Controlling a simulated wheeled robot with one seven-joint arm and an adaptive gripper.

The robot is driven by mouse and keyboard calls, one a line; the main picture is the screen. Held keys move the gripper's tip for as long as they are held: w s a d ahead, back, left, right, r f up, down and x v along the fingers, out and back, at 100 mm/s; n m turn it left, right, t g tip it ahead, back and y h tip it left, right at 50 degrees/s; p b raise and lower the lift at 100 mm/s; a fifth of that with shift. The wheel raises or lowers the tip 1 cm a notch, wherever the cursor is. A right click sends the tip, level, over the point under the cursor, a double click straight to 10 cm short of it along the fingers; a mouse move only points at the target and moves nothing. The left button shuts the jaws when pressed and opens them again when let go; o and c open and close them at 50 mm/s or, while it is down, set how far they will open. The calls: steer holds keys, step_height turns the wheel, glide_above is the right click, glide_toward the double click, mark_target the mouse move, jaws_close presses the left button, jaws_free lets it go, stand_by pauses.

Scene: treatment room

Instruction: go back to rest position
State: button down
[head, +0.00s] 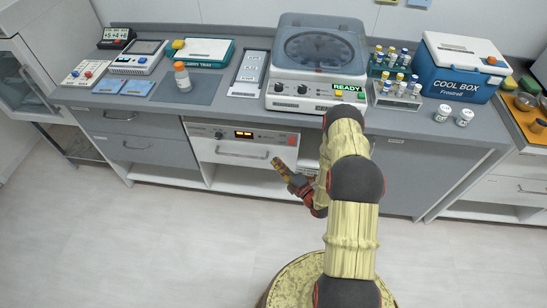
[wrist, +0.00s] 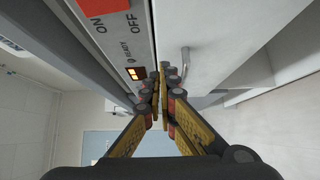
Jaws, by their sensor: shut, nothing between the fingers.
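My gripper (head: 281,168) is shut and empty in the head view, held in the air in front of the white drawer unit (head: 246,148) below the counter. In the wrist view its two yellow-and-black fingers (wrist: 160,92) meet at the tips with nothing between them. Beyond them the unit's panel shows a red ON/OFF button (wrist: 104,12) and a small lit display (wrist: 137,73). A metal handle (wrist: 184,62) is beside the fingertips in that view; I cannot tell how far off it is.
The counter (head: 225,119) carries a centrifuge (head: 317,62), a cool box (head: 459,65), vial racks (head: 398,95), an orange-capped bottle (head: 181,76) and two white jars (head: 453,115). An open shelf (head: 262,180) lies under the drawer. The floor (head: 130,245) at the left is clear.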

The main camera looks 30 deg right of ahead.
steer(key=s+d+p, duration=0.1)
steer(key=s+d, duration=0.1)
steer(key=s, duration=0.6)
steer(key=shift+s, duration=0.2)
